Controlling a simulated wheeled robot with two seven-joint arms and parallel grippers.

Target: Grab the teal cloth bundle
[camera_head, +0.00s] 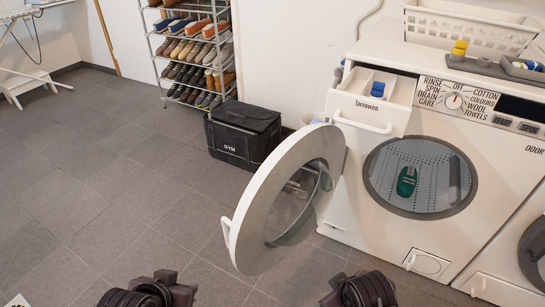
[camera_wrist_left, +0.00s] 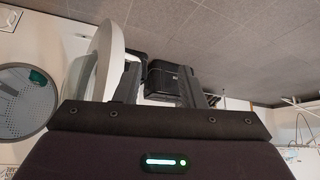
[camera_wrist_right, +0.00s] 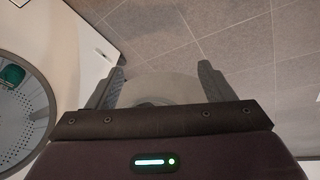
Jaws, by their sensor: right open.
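The teal cloth bundle (camera_head: 407,181) lies inside the drum of the open washing machine (camera_head: 350,215). It also shows at the left edge of the left wrist view (camera_wrist_left: 38,77) and of the right wrist view (camera_wrist_right: 12,75). My left gripper (camera_wrist_left: 155,68) has its fingers apart with nothing between them. My right gripper (camera_wrist_right: 160,72) has its fingers wide apart and is also empty. Dark parts of both my arms show at the bottom of the head view, well apart from the bundle. The gripper fingers are not clear there.
The round machine door (camera_head: 262,215) stands swung open to the left of the drum. The detergent drawer (camera_head: 375,98) is pulled out above. A black gym bag (camera_head: 243,135) sits behind the door, near a shoe rack (camera_head: 196,45). The floor at left is mostly clear.

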